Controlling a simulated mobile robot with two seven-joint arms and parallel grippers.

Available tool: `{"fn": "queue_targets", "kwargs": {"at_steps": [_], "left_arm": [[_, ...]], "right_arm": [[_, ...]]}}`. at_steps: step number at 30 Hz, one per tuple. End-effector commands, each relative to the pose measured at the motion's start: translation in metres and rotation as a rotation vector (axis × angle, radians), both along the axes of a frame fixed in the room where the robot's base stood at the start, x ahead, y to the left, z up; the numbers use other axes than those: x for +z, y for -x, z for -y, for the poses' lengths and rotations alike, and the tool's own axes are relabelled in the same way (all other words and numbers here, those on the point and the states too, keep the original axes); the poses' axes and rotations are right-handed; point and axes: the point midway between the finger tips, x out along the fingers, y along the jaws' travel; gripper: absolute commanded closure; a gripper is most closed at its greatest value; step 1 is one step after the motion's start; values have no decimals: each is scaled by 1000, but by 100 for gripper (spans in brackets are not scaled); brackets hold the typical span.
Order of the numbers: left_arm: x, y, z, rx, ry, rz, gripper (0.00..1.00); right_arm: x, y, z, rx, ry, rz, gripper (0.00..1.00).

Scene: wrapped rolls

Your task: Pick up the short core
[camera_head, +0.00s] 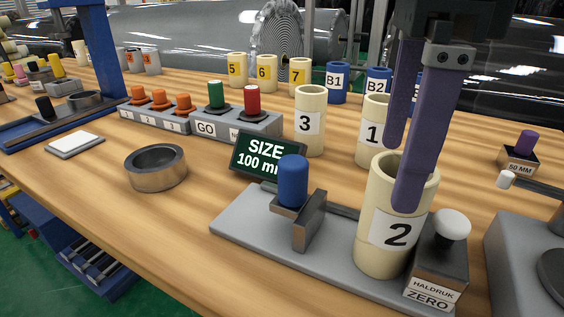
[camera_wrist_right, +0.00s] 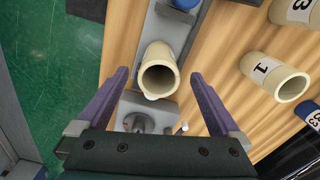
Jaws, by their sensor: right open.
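A cream core labelled 2 (camera_head: 385,246) stands upright on a grey measuring fixture (camera_head: 262,232), between a blue-capped stop (camera_head: 292,182) and a block with a white knob. Cream cores labelled 1 (camera_head: 373,133) and 3 (camera_head: 310,122) stand upright behind it; the labels do not say which core is short. My right gripper (camera_head: 401,178) is open over core 2, pointing down. In the right wrist view, core 2's open end (camera_wrist_right: 159,78) lies between the two finger lines, with gaps on both sides. No grip on it shows. My left gripper is not in view.
A sign (camera_head: 268,155) reads SIZE 100 mm. A metal ring (camera_head: 155,168) lies on open wood to the left. A button box (camera_head: 208,125) and yellow cores (camera_head: 266,73) stand behind. The white-knobbed block (camera_head: 437,262) is close to core 2's right.

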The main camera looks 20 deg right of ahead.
Motion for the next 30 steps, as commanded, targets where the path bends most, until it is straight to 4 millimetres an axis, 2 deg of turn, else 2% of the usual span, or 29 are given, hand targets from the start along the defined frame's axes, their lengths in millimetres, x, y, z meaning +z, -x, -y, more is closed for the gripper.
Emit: {"fn": "queue_targets", "kwargs": {"at_steps": [3,11,18,27,30], "left_arm": [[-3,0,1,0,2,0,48],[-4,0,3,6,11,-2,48],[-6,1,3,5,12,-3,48],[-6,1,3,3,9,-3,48],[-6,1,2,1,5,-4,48]], "right_arm": [[-22,1,0,0,-1,-6,0],[-48,2,1,1,0,-5,0],[-84,2,2,0,-2,-4,0],[-89,1,2,1,-1,-1,0],[-89,1,2,1,-1,-1,11]]}}
